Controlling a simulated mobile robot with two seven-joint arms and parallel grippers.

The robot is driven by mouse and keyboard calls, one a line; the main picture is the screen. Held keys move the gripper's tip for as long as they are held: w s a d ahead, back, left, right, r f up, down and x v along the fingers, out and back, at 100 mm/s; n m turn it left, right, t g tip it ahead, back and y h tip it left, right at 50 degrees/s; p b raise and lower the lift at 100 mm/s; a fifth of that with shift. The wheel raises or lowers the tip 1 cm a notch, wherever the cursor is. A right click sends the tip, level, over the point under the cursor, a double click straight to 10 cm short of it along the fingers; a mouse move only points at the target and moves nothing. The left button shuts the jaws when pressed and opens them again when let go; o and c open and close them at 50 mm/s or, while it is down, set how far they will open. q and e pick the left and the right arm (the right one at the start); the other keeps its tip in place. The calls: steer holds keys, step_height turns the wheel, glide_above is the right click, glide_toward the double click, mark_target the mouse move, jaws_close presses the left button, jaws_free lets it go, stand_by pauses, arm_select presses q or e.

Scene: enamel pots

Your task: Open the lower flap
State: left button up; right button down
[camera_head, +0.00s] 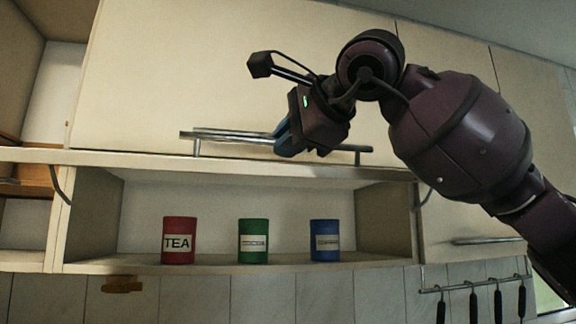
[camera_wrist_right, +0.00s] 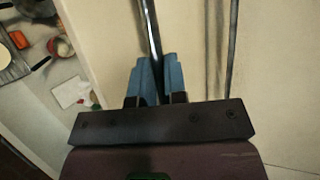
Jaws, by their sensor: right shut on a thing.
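A cream cabinet flap (camera_head: 170,80) fills the upper middle of the head view, above an open shelf. A metal bar handle (camera_head: 225,137) runs along its lower edge. My right gripper (camera_head: 284,143) is at the right half of this handle, its blue fingers shut on the bar. In the right wrist view, the handle (camera_wrist_right: 150,35) passes between the blue fingers of the gripper (camera_wrist_right: 155,80), with the cream flap (camera_wrist_right: 185,40) beside it. My left gripper is in neither view.
The open shelf (camera_head: 230,265) below holds a red TEA tin (camera_head: 179,241), a green tin (camera_head: 253,242) and a blue tin (camera_head: 325,241). Dark utensils (camera_head: 497,303) hang from a rail at lower right. An open compartment (camera_head: 50,95) is at the left.

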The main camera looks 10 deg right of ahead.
step_height(320, 180, up, 2)
steer(key=shift+w+r+p, duration=0.1)
steer(key=shift+p, duration=0.35)
steer(key=shift+r+g+p, duration=0.4)
steer(key=shift+r+g, duration=0.2)
steer(key=shift+r, duration=0.05)
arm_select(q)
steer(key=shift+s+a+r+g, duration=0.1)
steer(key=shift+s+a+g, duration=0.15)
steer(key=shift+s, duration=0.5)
arm_select(e)
steer(key=shift+r+m, duration=0.15)
steer(key=shift+m, duration=0.15)
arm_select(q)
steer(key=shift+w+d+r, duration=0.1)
arm_select(e)
steer(key=shift+h, duration=0.3)
steer(key=c, duration=1.5)
jaws_free()
steer(key=shift+w, duration=0.1)
steer(key=o, duration=0.3)
steer(key=shift+w, duration=0.2)
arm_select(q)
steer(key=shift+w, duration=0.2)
arm_select(e)
steer(key=shift+s, duration=0.2)
